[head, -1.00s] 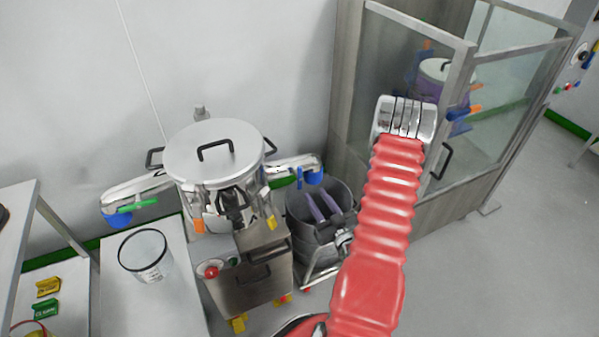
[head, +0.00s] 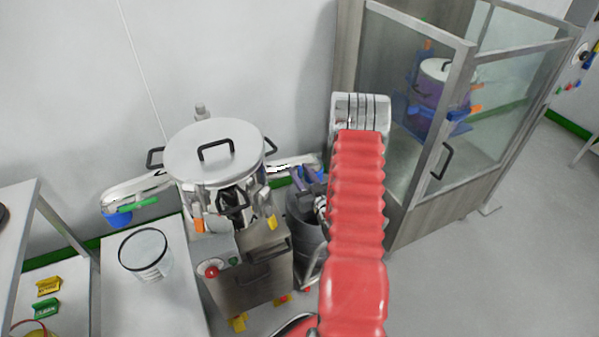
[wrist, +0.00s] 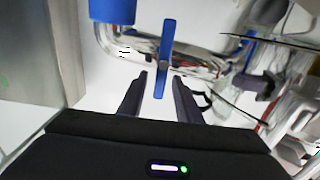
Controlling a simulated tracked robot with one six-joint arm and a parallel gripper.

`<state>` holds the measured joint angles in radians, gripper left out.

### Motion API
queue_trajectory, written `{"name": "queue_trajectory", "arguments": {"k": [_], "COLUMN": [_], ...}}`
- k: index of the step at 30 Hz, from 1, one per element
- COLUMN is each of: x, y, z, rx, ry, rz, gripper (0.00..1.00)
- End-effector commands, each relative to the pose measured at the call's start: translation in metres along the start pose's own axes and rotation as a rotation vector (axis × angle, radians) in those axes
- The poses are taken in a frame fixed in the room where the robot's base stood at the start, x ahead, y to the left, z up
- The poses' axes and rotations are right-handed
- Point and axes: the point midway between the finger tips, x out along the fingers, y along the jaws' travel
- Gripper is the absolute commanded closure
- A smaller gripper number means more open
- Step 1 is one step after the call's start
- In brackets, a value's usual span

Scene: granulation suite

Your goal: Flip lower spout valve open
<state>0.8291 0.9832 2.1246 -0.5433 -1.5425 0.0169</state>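The steel vessel (head: 214,155) has a spout on each side. The left spout (head: 137,187) has a green valve handle (head: 138,204) and a blue end. The right spout (head: 283,168) is partly hidden by my gripper (head: 303,174) in the head view. In the wrist view, a bent steel spout pipe (wrist: 195,68) has a blue end (wrist: 112,9) and a thin blue valve handle (wrist: 165,42). The handle's near end lies between the open fingertips of my gripper (wrist: 158,77), with gaps visible on both sides. I cannot tell which spout is the lower one.
A grey bin (head: 304,232) stands beneath my gripper, right of the steel cabinet (head: 262,280). A glass-walled enclosure (head: 440,185) stands close on the right. A clear beaker (head: 146,256) sits on the left bench (head: 165,312). Open floor (head: 480,275) lies front right.

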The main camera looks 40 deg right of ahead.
Motion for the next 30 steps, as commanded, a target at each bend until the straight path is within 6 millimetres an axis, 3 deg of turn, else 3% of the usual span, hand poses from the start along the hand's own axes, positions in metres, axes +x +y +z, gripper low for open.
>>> {"name": "queue_trajectory", "arguments": {"k": [11, 25, 30], "x": [0.0069, 0.0065, 0.0065], "y": [0.0005, 0.0007, 0.0007], "z": [0.0003, 0.0003, 0.0003], "rx": [0.001, 0.001, 0.0], "ry": [-0.001, -0.001, -0.001], "rz": [0.001, 0.001, 0.001], "gripper": [0.69, 1.0, 1.0]}}
